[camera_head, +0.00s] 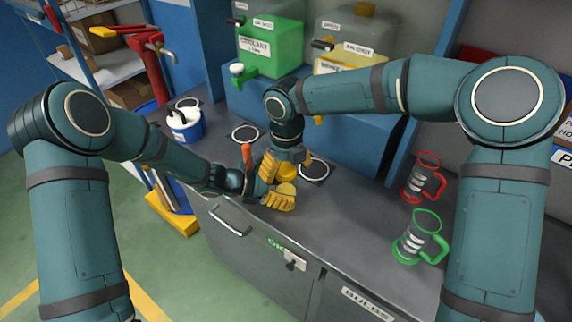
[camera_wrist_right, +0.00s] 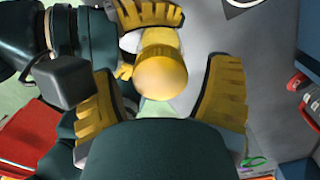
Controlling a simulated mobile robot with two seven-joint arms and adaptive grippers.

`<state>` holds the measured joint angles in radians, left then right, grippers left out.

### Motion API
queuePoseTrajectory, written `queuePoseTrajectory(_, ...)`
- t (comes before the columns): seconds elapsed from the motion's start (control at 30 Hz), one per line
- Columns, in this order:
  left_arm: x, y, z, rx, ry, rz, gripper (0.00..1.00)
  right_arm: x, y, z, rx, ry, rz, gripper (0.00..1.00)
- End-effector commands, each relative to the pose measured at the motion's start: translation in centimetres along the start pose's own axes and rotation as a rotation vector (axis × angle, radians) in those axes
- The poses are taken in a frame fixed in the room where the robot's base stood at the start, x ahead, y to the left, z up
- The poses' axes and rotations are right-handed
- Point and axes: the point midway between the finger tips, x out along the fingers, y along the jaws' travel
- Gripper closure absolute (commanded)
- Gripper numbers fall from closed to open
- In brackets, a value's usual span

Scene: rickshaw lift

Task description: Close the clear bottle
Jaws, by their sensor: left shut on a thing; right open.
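A round yellow cap (camera_head: 287,172) shows at the counter's front edge, between my two grippers. In the right wrist view the cap (camera_wrist_right: 160,72) lies between the spread yellow fingers of my right gripper (camera_wrist_right: 164,78), with gaps on both sides. In the head view my right gripper (camera_head: 288,163) points down over it, open. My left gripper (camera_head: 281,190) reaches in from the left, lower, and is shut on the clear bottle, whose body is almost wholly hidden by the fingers. The left fingers (camera_wrist_right: 150,14) also show beyond the cap.
A red-rimmed jug (camera_head: 424,178) and a green-rimmed jug (camera_head: 418,238) stand on the counter (camera_head: 345,215) at the right. A blue-and-white tub (camera_head: 186,125) stands at the left. A green coolant tank (camera_head: 270,45) is behind. The counter's middle right is clear.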

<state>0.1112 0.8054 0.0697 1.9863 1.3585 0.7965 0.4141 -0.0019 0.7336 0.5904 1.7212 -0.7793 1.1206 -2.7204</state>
Motion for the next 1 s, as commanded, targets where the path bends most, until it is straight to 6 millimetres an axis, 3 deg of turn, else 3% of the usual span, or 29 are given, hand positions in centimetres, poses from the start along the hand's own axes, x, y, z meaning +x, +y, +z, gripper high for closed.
queuePoseTrajectory(0.1,0.0,0.0,0.0,0.000,-0.001,0.000,1.00,0.0,0.0,0.0,0.000,0.000,0.000,0.25)
queuePoseTrajectory(0.3,0.0,0.0,0.0,0.000,-0.001,0.000,1.00,0.0,0.0,0.0,0.000,0.000,0.000,0.95)
queuePoseTrajectory(0.4,0.0,0.0,0.0,0.000,-0.001,0.000,1.00,0.0,0.0,0.0,0.000,0.000,0.000,0.96)
queuePoseTrajectory(0.43,0.0,0.0,0.0,0.000,-0.001,0.000,1.00,0.0,0.0,0.0,0.000,0.000,0.000,0.96)
queuePoseTrajectory(0.47,0.0,0.0,0.0,0.000,-0.001,0.000,1.00,0.0,0.0,0.0,0.000,0.000,0.000,0.40)
queuePoseTrajectory(0.5,0.0,0.0,0.0,0.000,-0.001,0.000,1.00,0.0,0.0,0.0,0.000,0.000,0.000,0.26)
queuePoseTrajectory(0.83,0.0,0.0,0.0,0.000,-0.001,0.000,1.00,-0.1,0.0,0.0,0.000,0.000,0.000,0.24)
queuePoseTrajectory(1.0,0.0,0.0,0.0,0.000,-0.001,0.000,1.00,-1.3,0.0,0.1,0.001,-0.001,-0.001,0.24)
